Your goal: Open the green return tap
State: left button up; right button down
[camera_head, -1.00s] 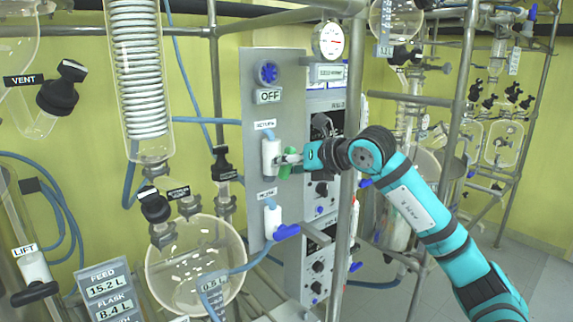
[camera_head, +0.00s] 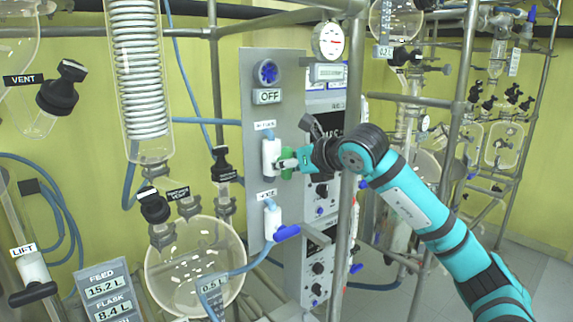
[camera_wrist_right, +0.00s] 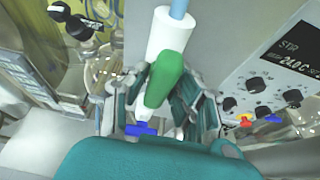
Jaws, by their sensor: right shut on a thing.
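The green return tap has a white body (camera_head: 270,157) on the grey panel, with a blue hose above it. Its green handle (camera_head: 287,173) is at the body's right side. My right gripper (camera_head: 289,163) reaches in from the right and is shut on the green handle. In the right wrist view the green handle (camera_wrist_right: 167,78) lies between the two fingers (camera_wrist_right: 160,92), slanting across the white body (camera_wrist_right: 172,35). The fingers partly hide the handle in the head view. My left gripper is out of view.
Below is a second white tap with a blue handle (camera_head: 286,233). A blue knob (camera_head: 268,72) and an OFF display (camera_head: 268,96) sit above. A metal post (camera_head: 345,230) stands close beside my right forearm. A glass vessel (camera_head: 195,265) is at lower left.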

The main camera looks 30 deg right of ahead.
jog(key=shift+f, duration=0.15)
jog(key=c, duration=1.2)
grip_release()
jog(key=shift+o, duration=0.2)
jog(key=shift+s+r, duration=0.2)
jog(key=v, duration=1.1)
jog(key=shift+s, duration=0.3)
jog(key=shift+d, duration=0.1)
